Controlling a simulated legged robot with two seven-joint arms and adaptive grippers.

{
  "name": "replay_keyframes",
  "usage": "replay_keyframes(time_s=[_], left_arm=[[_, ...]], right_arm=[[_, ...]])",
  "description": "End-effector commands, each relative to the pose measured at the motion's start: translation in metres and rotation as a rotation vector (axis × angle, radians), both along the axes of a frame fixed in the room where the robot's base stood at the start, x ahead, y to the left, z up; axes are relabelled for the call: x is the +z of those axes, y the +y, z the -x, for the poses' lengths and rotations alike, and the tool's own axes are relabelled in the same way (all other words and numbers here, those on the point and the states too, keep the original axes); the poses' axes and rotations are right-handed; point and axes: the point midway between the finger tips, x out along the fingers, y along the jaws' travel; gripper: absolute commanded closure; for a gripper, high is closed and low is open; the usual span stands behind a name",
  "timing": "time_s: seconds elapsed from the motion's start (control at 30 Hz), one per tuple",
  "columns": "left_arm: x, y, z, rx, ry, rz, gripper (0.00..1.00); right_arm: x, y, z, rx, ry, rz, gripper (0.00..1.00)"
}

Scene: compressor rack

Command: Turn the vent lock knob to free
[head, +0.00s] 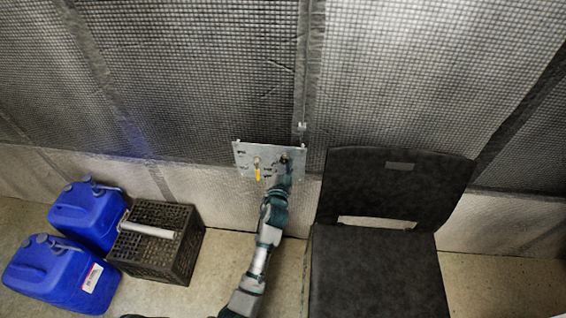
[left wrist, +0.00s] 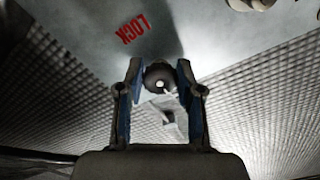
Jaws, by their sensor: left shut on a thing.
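A grey metal panel (head: 246,152) is fixed low on the mesh wall in the head view. It carries a yellow handle (head: 257,174) on its left part and a dark knob at its right part. My left gripper (head: 285,165) is at the panel's right part and covers most of the knob. In the left wrist view the round black knob (left wrist: 158,76) with a pale centre sits between the two blue-padded fingers of my left gripper (left wrist: 158,85), which is shut on it. My right gripper is not in view.
A black chair (head: 385,270) stands close to the right of my left arm. Two blue jerrycans (head: 88,215) and a dark crate (head: 150,258) with a white tube (head: 148,230) lie at the left. Bare floor shows between the crate and my arm.

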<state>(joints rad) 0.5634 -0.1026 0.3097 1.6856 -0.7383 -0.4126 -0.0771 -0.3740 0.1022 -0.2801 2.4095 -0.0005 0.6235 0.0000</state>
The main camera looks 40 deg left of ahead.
Motion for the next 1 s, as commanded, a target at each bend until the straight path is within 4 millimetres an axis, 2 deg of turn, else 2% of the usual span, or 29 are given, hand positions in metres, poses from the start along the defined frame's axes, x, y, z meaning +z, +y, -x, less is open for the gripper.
replay_keyframes(time_s=[0.03, 0.43, 0.47, 0.53, 0.87, 1.0], left_arm=[[-0.011, -0.003, 0.000, -0.003, 0.014, 0.015, 0.99], [-0.010, -0.003, 0.000, -0.003, 0.013, 0.017, 0.99], [-0.010, -0.003, 0.000, -0.003, 0.012, 0.017, 0.57], [-0.010, -0.002, 0.000, -0.002, 0.011, 0.016, 0.39], [-0.003, -0.001, 0.002, -0.001, 0.001, 0.011, 0.38], [-0.003, -0.009, 0.015, -0.001, 0.000, 0.011, 0.38]], right_arm=[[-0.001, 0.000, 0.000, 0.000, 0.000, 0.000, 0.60], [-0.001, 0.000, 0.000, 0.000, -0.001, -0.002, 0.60], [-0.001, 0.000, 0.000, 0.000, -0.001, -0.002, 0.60], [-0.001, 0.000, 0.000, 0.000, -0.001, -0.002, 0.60], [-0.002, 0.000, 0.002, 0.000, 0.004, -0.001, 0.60], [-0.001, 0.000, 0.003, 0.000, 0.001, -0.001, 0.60]])
